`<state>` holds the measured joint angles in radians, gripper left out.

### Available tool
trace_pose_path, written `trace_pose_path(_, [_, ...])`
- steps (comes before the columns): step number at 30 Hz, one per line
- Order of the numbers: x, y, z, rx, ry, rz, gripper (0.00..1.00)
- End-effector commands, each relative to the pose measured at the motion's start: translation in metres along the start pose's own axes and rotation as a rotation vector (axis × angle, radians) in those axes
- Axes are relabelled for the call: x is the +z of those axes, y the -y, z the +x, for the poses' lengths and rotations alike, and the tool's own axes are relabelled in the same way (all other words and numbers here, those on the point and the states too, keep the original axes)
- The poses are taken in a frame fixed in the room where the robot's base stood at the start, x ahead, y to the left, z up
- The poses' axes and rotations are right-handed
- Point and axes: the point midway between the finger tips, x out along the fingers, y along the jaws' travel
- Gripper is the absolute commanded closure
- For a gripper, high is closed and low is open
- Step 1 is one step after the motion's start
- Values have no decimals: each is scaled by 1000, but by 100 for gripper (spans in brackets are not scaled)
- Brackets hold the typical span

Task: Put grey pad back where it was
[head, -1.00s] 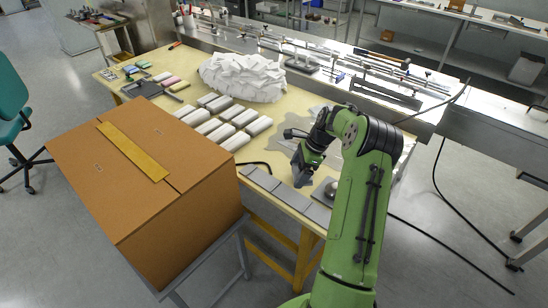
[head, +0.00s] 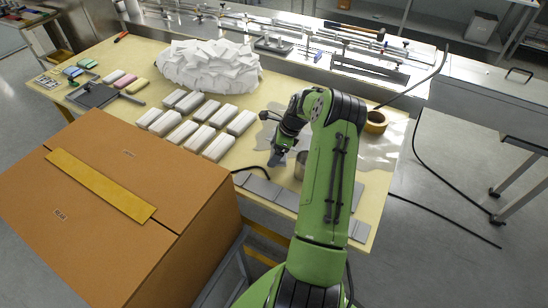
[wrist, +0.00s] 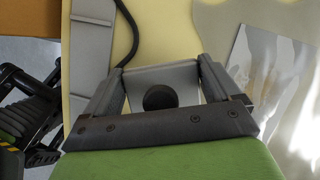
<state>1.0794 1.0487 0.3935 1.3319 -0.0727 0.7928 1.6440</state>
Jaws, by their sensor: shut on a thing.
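My gripper (head: 277,159) is over the near part of the yellow table, just beyond a row of grey pads (head: 263,188) along its near edge. In the wrist view my gripper (wrist: 160,66) is shut on a grey pad (wrist: 150,76), with one finger at each side of it. A dark round shape shows at the middle of the held pad. The row shows as a grey strip (wrist: 91,55) to the left in the wrist view, apart from the held pad. My arm hides part of the row in the head view.
A large brown box (head: 110,200) stands at the near left. White packs (head: 200,125) and a white heap (head: 208,66) lie farther back. A black cable (wrist: 131,25) runs near my gripper. A tape roll (head: 376,122) and a shiny sheet (wrist: 270,85) lie to the right.

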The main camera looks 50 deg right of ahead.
Motion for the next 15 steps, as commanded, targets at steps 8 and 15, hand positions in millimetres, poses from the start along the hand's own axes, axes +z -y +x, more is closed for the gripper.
trace_pose_path(8, [-11,1,28,-2,0,-2,39])
trace_pose_path(15, [-13,0,32,0,0,-1,39])
